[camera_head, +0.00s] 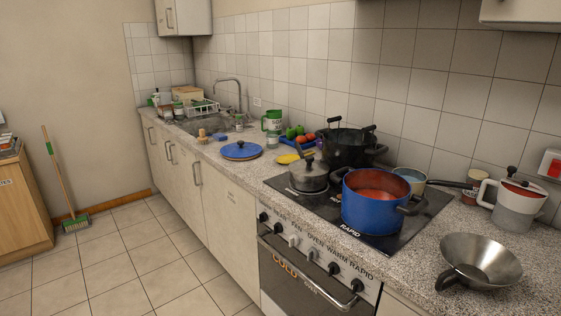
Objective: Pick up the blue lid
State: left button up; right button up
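The blue lid (241,150) lies flat on the speckled counter, left of the stove, with a dark knob on top. A blue pot (370,206) with dark handles stands without a lid on the front right of the stove, and reddish contents show inside it. Neither of my grippers shows in the head view.
A small grey lidded pot (309,176) and a large dark pot (345,146) stand on the stove (325,212). A yellow item (290,158) lies right of the lid. The tiled floor (150,250) before the cabinets is clear.

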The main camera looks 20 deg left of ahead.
aim_at(240, 149)
jog(key=i+j+z, duration=0.1)
jog(key=j, duration=0.25)
jog(key=i+j+z, duration=0.1)
jog(key=i+j, duration=0.15)
jog(key=i+j+z, duration=0.1)
jog(key=j, duration=0.35)
jog(key=i+j+z, duration=0.1)
jog(key=i+j, duration=0.15)
jog(key=j, duration=0.15)
jog(key=i+j+z, duration=0.1)
jog(key=j, duration=0.25)
jog(key=i+j+z, duration=0.1)
jog(key=j, duration=0.3)
jog(key=i, duration=0.05)
